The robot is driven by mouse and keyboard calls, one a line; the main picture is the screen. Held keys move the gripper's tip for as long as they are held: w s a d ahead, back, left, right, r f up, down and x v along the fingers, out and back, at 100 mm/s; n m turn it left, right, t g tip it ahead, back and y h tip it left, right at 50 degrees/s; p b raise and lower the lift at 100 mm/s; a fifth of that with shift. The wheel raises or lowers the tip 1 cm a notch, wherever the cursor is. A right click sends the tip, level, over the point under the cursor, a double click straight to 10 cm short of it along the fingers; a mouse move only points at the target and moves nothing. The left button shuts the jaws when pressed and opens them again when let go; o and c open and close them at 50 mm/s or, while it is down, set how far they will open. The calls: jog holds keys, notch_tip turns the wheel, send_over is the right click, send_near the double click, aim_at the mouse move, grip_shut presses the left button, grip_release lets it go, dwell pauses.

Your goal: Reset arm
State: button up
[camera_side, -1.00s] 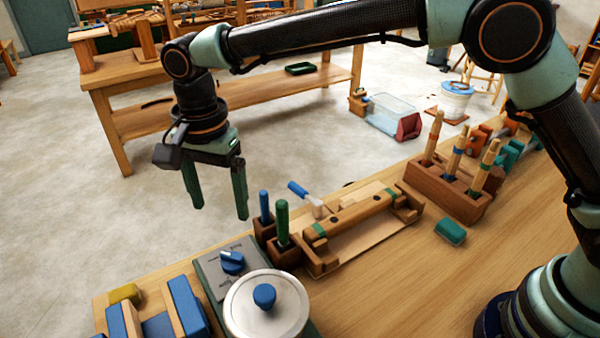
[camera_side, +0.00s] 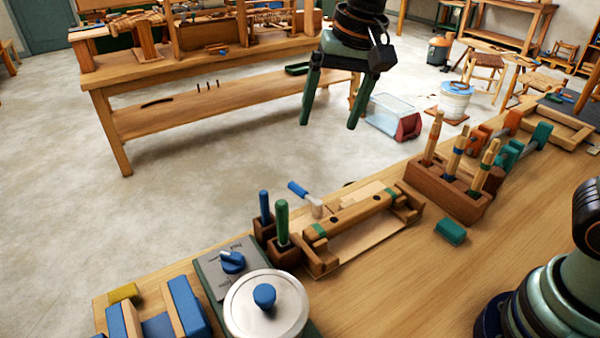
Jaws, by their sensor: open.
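My gripper (camera_side: 328,124) hangs at the top centre of the side view, with its two dark green fingers pointing down. The fingers are apart and nothing is between them. It is high and clear of the near wooden bench (camera_side: 385,280). Most of my arm is outside the frame; my pale green base shows at the lower right.
A clear bin (camera_side: 392,113) stands on the floor behind.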

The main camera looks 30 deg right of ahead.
jog(key=s+d+n+t, duration=0.1)
jog(key=s+d+n, duration=0.1)
jog(key=s+d, duration=0.3)
jog(key=s+d+f+n+t+h, duration=0.1)
jog(key=s+d, duration=0.3)
jog(key=d, duration=0.4)
jog(key=shift+s+d+f+n+t, duration=0.2)
jog(key=shift+s+f+n+t, duration=0.15)
jog(key=shift+n, duration=0.45)
jog(key=shift+o, duration=0.3)
jog(key=shift+s+d+f, duration=0.2)
jog(key=shift+s+d, duration=0.1)
jog(key=shift+s, duration=0.05)
jog(key=shift+o, duration=0.9)
jog(key=shift+n, duration=0.3)
jog(key=w+a+n+g, duration=0.25)
jog(key=a+n, duration=0.65)
jog(key=a, duration=0.5)
jog(key=w+a+n+g, duration=0.25)
jog(key=a+n, duration=0.65)
jog(key=a, duration=0.6)
notch_tip(320, 180, down, 9)
jog(key=shift+s, duration=0.4)
